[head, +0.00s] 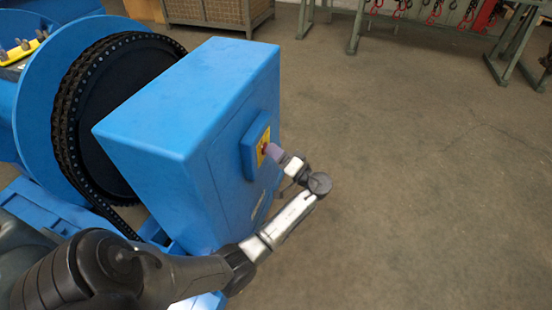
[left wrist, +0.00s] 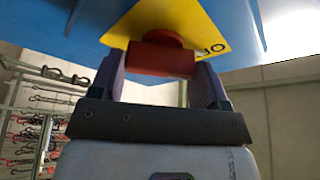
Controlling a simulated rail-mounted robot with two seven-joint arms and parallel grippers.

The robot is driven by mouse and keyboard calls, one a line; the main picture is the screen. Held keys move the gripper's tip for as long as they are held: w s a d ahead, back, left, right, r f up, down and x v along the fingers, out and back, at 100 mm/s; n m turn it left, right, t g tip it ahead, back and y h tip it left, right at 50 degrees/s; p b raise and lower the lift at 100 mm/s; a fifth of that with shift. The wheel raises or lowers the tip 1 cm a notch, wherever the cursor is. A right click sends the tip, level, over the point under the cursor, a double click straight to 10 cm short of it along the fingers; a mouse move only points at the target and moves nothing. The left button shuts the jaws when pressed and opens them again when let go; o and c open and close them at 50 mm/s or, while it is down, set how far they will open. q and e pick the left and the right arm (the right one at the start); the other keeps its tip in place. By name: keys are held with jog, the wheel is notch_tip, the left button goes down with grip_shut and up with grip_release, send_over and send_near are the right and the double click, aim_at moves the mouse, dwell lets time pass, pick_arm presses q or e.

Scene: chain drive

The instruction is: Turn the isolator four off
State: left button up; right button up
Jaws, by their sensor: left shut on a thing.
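The isolator has a red handle (left wrist: 161,57) on a yellow plate (left wrist: 192,22), part of whose lettering shows in the left wrist view. In the head view the yellow plate (head: 263,143) sits on a small blue box on the side of the big blue housing (head: 190,130). My left gripper (head: 272,152) reaches it from the right and is shut on the red handle, with one finger at each end of it in the left wrist view (left wrist: 161,75). The handle lies crosswise between the fingers. Most of the plate is hidden in the head view. My right gripper is not in view.
A large chain wheel (head: 110,110) with a dark chain stands left of the housing. Green benches (head: 430,20) and a crate (head: 215,10) stand at the back. The concrete floor (head: 420,200) to the right is clear.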

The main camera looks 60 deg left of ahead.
pick_arm(q)
jog(key=shift+f+n+g+b, duration=0.1)
jog(key=shift+n+g+b, duration=0.35)
jog(key=shift+n, duration=0.55)
jog(key=o, duration=0.9)
jog(key=shift+o, duration=0.2)
jog(key=shift+w, duration=0.1)
jog(key=p+v, duration=0.3)
jog(key=v, duration=1)
jog(key=shift+d+f, duration=0.15)
jog(key=shift+d, duration=0.2)
